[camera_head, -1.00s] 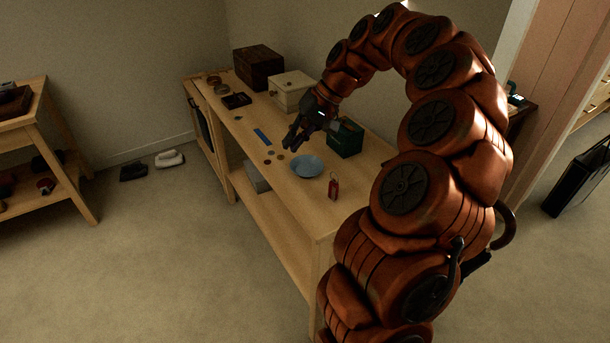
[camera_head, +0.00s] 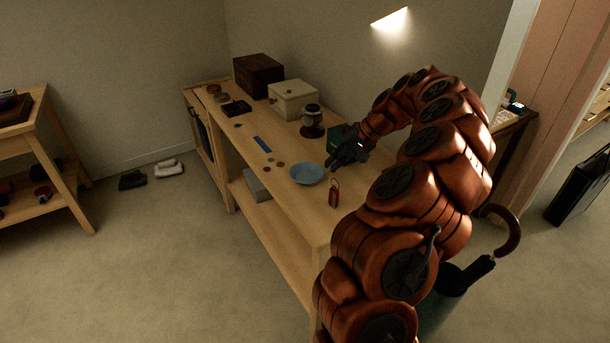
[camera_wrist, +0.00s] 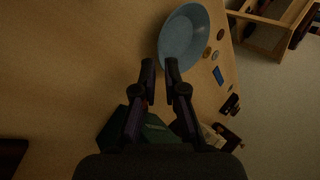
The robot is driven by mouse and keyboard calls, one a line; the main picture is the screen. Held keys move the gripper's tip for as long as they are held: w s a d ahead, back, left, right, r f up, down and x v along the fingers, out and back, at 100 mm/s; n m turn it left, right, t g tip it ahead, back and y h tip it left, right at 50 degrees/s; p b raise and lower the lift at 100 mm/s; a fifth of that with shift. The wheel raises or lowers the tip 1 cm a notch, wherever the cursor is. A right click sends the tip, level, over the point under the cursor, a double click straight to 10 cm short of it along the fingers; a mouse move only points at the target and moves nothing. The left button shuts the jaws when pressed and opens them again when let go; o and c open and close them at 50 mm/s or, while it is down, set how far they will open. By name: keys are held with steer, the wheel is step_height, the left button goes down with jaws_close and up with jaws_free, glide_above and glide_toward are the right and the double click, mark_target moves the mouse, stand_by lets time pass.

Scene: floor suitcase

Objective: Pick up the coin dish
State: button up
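The coin dish is a round light-blue bowl (camera_head: 308,173) upright on the wooden table, near its front end. It appears empty. In the wrist view the dish (camera_wrist: 184,38) lies just beyond my fingertips. My gripper (camera_head: 331,163) is low over the table, just right of the dish in the head view. In the wrist view the two dark fingers of my gripper (camera_wrist: 160,63) are apart with nothing held between them. The right fingertip overlaps the dish's near edge in that view. I cannot tell whether it touches.
Several coins (camera_head: 280,163) and a blue strip (camera_head: 262,143) lie beyond the dish. A red tagged item (camera_head: 334,194) stands close in front. A green box (camera_head: 335,136) is partly hidden behind my gripper. A dark grinder (camera_head: 312,122), a cream box (camera_head: 293,100) and a brown box (camera_head: 258,76) stand farther back.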

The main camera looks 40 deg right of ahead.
mark_target(325, 179)
steer(key=shift+x, duration=2)
jaws_close()
steer(key=shift+r, duration=0.15)
